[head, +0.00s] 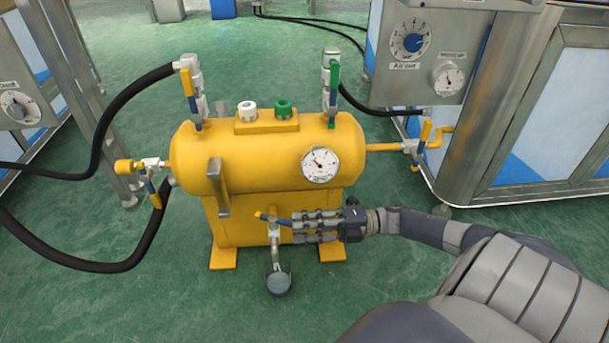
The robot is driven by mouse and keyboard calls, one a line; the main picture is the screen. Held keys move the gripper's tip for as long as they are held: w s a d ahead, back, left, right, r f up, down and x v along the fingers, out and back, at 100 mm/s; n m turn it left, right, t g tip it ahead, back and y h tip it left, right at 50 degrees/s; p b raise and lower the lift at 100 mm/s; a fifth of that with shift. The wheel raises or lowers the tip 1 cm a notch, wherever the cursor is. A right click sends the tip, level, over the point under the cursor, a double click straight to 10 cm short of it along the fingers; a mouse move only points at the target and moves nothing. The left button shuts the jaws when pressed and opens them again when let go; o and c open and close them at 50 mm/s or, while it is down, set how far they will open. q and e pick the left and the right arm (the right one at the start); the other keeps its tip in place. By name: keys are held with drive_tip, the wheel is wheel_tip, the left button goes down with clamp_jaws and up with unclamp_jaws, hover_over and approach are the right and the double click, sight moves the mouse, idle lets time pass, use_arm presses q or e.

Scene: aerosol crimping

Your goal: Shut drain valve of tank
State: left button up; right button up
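The yellow tank (262,155) stands on legs on the floor in the middle of the head view. Its drain valve (274,232) sits low at the front, with a pipe leading down to a round dark cup (279,283). The valve's blue lever (281,221) lies roughly sideways, with a yellow part at its left end. My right gripper (293,228) reaches in from the right, its fingers at the lever's right end and overlapping it. I cannot tell whether they touch or grip it. My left gripper is not in view.
A pressure gauge (320,164) sits on the tank front, above my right gripper. Other valves stand on its top and sides. Black hoses (95,150) run to the left. A metal cabinet (545,120) stands at the right. The green floor in front is mostly clear.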

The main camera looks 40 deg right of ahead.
drive_tip(key=v, duration=1.2)
drive_tip(key=shift+r, duration=0.1)
